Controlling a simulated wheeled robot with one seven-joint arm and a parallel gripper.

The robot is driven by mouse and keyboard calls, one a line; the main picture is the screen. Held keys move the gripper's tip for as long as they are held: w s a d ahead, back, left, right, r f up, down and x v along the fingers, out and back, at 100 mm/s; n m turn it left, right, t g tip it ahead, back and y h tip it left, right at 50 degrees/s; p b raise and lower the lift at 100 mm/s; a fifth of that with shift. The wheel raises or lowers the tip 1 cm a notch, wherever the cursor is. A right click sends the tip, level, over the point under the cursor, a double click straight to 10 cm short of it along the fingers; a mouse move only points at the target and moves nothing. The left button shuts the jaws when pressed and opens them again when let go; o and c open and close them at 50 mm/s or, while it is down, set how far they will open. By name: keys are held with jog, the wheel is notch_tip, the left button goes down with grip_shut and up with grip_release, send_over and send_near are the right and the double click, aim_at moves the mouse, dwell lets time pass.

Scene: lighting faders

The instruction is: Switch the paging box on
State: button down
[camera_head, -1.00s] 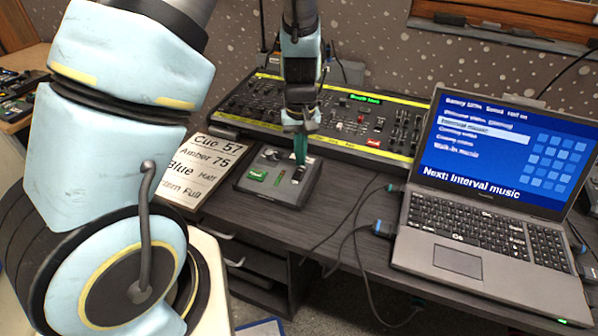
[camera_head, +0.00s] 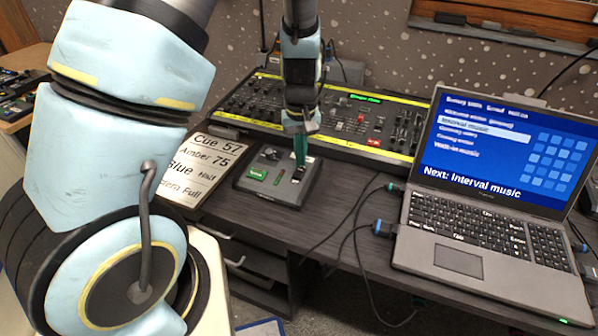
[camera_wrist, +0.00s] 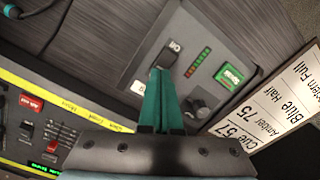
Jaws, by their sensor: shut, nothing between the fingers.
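The paging box is a small grey box (camera_head: 243,184) on the desk, left of the laptop.
A lighting console (camera_head: 235,105) with yellow edges lies behind the box. A cue sheet (camera_head: 190,172) lies to its left. An open laptop (camera_head: 465,250) stands to the right. Cables (camera_head: 345,225) run between box and laptop. Some dark desk top (camera_head: 330,205) is bare.

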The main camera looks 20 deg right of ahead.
aim_at(300, 169)
jog(key=shift+f+b, duration=0.45)
jog(key=shift+f, duration=0.25)
dwell(0.3)
notch_tip(300, 169, up, 7)
jog(key=p, duration=0.6)
jog(key=shift+r, duration=0.1)
dwell(0.5)
jog(key=s+a+r, duration=0.1)
jog(key=a+r, duration=0.5)
jog(key=a, duration=0.6)
jog(key=s+a+r+t, duration=0.1)
jog(key=s+a+r, duration=0.1)
jog(key=a+r, duration=0.5)
jog(key=a, duration=0.6)
jog(key=shift+n+t, duration=0.3)
jog(key=shift+n, duration=0.1)
jog(key=c, duration=1.6)
grip_release()
